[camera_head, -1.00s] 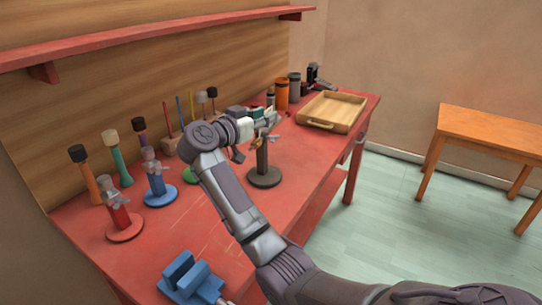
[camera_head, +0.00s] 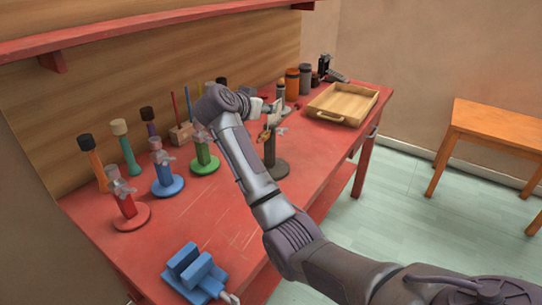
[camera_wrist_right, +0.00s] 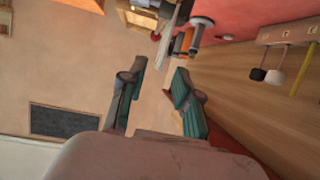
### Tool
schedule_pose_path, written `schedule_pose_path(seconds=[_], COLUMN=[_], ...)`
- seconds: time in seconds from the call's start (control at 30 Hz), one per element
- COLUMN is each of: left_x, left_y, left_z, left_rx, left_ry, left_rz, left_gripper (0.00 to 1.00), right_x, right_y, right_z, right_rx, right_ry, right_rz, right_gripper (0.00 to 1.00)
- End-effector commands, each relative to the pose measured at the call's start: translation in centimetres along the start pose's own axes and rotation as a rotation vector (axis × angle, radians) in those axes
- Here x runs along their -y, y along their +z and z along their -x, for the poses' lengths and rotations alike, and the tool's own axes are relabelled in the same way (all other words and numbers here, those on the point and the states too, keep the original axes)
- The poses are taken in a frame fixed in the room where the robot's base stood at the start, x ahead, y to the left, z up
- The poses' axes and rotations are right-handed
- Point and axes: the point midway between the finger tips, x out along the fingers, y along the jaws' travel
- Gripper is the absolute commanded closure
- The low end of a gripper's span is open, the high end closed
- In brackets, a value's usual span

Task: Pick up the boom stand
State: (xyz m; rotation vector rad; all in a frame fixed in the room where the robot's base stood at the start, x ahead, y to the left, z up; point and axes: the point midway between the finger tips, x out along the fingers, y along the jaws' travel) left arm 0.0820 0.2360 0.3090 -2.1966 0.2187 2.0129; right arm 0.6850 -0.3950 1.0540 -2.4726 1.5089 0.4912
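Several stands with round bases and grey clamp heads stand on the red workbench: a red one (camera_head: 127,207), a blue one (camera_head: 167,184), a green one (camera_head: 204,160) and a dark one (camera_head: 270,154). I cannot tell for certain which is the boom stand; the dark one is closest to my right gripper. My right gripper (camera_head: 266,110) is beside and around the height of the dark stand's top, which overlaps it in the head view. In the right wrist view its teal fingers (camera_wrist_right: 158,74) are apart with nothing clearly between them. My left gripper is out of view.
The red workbench (camera_head: 222,228) has a blue vise (camera_head: 194,272) at its front. Colored mallets stand along the back wall. A wooden tray (camera_head: 338,117) and an orange canister (camera_head: 292,82) are at the far end. An orange table (camera_head: 497,125) stands right. A red shelf (camera_head: 170,30) hangs above.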

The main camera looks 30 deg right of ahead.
Motion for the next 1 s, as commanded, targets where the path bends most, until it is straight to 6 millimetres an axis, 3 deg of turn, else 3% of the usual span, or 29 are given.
schedule_pose_path(seconds=[0.2,0.47,0.7,1.0], left_x=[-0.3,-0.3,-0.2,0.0], left_y=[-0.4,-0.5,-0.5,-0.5], left_z=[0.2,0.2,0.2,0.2], left_rx=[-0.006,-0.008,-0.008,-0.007], left_ry=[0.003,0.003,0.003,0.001], left_rz=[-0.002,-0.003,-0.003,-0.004], left_gripper=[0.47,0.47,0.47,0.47], right_x=[-0.1,0.0,0.0,0.0], right_y=[0.2,0.2,0.2,0.2], right_z=[-3.0,-3.4,-3.4,-3.4], right_rx=[0.0,-0.001,0.0,0.0], right_ry=[0.004,0.001,0.001,0.001], right_rz=[0.002,0.0,0.001,0.001], right_gripper=[0.68,0.68,1.0,1.0])
